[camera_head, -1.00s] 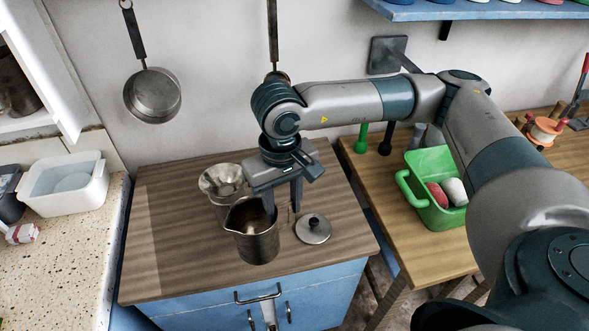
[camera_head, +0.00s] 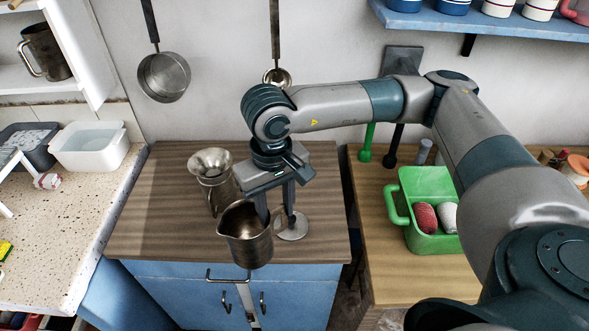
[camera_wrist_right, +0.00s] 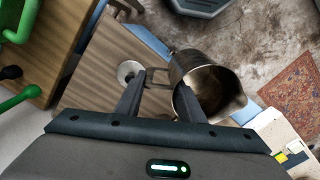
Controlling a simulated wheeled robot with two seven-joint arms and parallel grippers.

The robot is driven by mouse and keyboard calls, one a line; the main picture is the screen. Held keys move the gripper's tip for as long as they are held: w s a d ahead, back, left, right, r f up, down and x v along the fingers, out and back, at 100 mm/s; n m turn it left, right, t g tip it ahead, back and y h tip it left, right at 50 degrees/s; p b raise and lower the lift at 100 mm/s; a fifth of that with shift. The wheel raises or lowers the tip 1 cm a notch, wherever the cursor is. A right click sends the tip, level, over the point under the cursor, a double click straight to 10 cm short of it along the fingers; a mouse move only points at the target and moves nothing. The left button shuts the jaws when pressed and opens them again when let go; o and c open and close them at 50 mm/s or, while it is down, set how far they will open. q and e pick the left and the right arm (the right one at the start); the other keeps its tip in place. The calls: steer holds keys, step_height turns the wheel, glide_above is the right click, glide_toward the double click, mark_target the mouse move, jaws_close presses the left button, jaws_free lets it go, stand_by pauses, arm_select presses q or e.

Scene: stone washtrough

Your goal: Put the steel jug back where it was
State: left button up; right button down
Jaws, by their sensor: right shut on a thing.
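The steel jug (camera_head: 247,243) is upright, with an open top and a spout toward the left. In the head view it overlaps the front edge of the wooden-topped blue cabinet (camera_head: 160,225). My right gripper (camera_head: 277,212) points down at its right side and is shut on its handle. The right wrist view shows the handle (camera_wrist_right: 158,85) between the fingers and the jug (camera_wrist_right: 212,92) in front of the floor and cabinet edge. The jug looks empty. My left gripper is not in view.
A second steel vessel with a flared top (camera_head: 212,180) stands behind the jug. A round steel lid (camera_head: 295,228) lies on the cabinet top, partly behind a finger. A green basket (camera_head: 408,235) is on the right table. The cabinet top's left part is clear.

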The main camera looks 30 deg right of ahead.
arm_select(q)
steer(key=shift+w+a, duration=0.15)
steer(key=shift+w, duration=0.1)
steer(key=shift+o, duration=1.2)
arm_select(e)
steer(key=shift+w+d+r+m+p, duration=0.15)
steer(key=shift+w+d+m+p, duration=0.2)
steer(key=shift+m, duration=0.35)
arm_select(q)
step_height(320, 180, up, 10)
steer(key=p, duration=0.9)
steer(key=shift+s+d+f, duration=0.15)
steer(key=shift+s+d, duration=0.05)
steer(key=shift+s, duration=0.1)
arm_select(e)
steer(key=w+d+m, duration=0.4)
steer(key=d+m, duration=0.4)
steer(key=m, duration=0.3)
steer(key=w+d+m, duration=0.5)
steer(key=d+m, duration=0.3)
steer(key=m, duration=0.4)
steer(key=shift+d+f, duration=0.2)
steer(key=shift+d, duration=0.2)
